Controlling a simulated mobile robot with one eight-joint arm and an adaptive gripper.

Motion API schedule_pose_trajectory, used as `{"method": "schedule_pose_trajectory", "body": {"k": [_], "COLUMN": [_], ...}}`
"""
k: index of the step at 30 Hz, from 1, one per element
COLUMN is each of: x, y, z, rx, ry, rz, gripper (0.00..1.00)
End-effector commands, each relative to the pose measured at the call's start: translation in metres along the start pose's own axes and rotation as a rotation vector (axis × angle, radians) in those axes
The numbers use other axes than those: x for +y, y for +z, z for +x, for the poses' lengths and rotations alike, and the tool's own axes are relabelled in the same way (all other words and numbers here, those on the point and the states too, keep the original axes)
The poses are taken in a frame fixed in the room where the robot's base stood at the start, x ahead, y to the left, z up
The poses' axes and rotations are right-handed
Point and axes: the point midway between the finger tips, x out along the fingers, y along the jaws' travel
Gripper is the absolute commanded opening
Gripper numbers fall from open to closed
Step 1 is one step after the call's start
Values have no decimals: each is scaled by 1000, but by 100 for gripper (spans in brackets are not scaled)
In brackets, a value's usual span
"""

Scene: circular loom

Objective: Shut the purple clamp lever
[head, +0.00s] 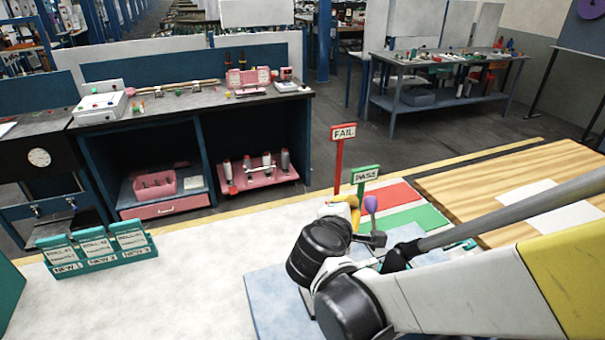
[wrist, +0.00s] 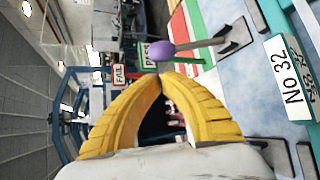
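The clamp lever is a purple knob (head: 371,203) on a grey stem, standing roughly upright above the light blue board in the head view. In the wrist view, its purple knob (wrist: 160,50) lies just beyond my fingertips, and the grey stem runs right to a dark clamp base (wrist: 236,37). My gripper (wrist: 161,77) has yellow fingers whose tips meet, with nothing seen between them. In the head view my gripper (head: 350,202) is mostly hidden behind my wrist, with yellow showing just left of the knob. Contact with the knob cannot be told.
A red FAIL sign (head: 343,132) and a green PASS sign (head: 365,174) stand close behind the lever. A No 32 label block (wrist: 290,75) is at the right in the wrist view. A teal card rack (head: 98,250) stands left; the white bench between is clear.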

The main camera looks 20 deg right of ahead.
Motion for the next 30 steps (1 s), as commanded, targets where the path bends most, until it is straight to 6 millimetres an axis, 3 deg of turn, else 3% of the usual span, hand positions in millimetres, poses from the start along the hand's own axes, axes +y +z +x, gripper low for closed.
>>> {"method": "schedule_pose_trajectory", "body": {"k": [6,12,30], "x": [-2,-1,0], "y": [0,0,1], "z": [41,60,62], "rx": [-3,-1,1], "ry": [-1,-1,16], "rz": [2,2,14], "gripper": [0,0,0]}}
